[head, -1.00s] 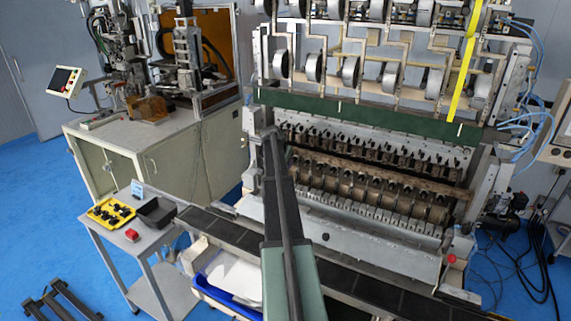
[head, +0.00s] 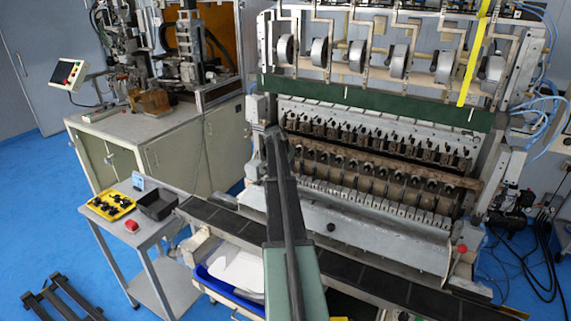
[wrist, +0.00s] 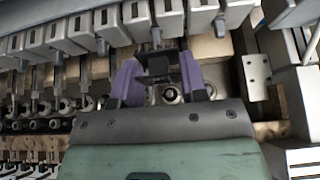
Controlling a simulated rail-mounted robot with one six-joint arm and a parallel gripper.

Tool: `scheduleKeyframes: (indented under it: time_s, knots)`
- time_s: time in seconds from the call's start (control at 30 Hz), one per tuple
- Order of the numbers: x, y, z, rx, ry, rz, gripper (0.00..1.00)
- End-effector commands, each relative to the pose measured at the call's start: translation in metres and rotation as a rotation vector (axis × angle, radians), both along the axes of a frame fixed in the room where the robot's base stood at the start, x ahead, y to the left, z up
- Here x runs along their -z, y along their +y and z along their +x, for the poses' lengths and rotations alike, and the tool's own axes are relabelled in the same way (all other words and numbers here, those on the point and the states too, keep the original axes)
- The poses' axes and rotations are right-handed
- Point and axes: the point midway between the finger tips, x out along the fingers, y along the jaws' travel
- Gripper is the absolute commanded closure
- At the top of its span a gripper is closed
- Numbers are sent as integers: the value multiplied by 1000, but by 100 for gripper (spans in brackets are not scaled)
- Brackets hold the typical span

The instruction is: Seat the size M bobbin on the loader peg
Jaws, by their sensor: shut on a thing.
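My gripper (wrist: 158,82) shows in the wrist view with two purple fingers shut on a small black bobbin (wrist: 157,66). I cannot read a size on the bobbin. Below it in the picture, between the fingers, is a round metal part (wrist: 171,94) on the machine; I cannot tell whether it is the loader peg or whether the bobbin touches it. In the head view my arm reaches to the left end of the coil winder (head: 370,170), and the gripper and bobbin are hidden there.
A yellow tray (head: 96,198) with several black pieces, a dark open bin (head: 157,205) and a red item (head: 131,226) are on a side table. Metal blocks (wrist: 75,35) line the machine close to the fingers. A bracket (wrist: 255,78) stands at right.

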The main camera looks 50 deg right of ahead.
Motion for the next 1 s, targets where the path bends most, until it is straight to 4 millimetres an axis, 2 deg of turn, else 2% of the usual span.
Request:
scheduleKeyframes:
  time_s: [0.23,0.97,1.0]
  knots:
    - [2,0,0,0,0,0,74]
    - [23,0,0,0,0,0,74]
    - [22,0,0,0,0,0,56]
